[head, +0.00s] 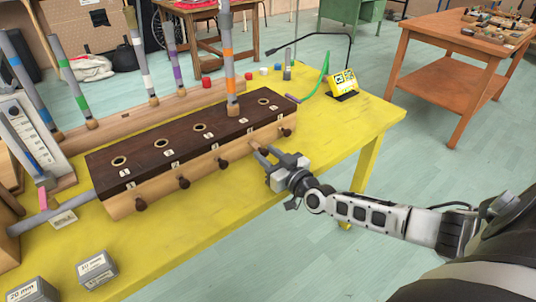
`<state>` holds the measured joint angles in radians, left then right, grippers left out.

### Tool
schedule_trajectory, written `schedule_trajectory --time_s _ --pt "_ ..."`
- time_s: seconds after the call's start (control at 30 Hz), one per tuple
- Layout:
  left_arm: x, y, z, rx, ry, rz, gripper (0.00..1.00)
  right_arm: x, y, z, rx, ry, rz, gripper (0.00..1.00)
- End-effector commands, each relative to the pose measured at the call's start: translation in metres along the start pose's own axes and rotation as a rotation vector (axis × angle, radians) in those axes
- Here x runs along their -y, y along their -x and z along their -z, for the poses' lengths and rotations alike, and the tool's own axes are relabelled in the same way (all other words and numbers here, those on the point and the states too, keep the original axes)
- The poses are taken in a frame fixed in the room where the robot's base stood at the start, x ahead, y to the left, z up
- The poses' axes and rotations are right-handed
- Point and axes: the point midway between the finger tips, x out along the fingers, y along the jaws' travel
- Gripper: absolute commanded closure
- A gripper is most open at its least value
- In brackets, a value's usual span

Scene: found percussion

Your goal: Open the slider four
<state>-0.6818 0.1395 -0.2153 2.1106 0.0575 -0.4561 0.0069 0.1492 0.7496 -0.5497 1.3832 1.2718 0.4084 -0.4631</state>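A long wooden box (190,145) with a dark top lies across the yellow table. Its top has a row of numbered holes, and slider knobs stick out of its light front face. A grey tube with an orange band (228,56) stands upright at the fourth hole. My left gripper is not in view.
The knobs of the third slider (223,163) and fifth slider (286,132) flank my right gripper. Other banded tubes stand in a wooden rack (185,103) behind. Grey blocks (97,269) sit at the front left.

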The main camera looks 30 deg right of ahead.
Motion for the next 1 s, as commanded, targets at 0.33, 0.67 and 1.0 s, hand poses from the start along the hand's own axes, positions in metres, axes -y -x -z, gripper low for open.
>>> schedule_trajectory --time_s 0.33,0.67,1.0 --pt "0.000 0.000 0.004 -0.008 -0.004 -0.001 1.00 0.000 0.001 0.000 0.000 0.001 0.000 0.56" --pt "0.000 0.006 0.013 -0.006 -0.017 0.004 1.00 0.000 0.052 0.000 0.006 0.001 0.001 0.56" --pt "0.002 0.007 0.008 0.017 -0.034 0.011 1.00 0.000 0.128 -0.001 0.005 0.001 0.000 0.56"
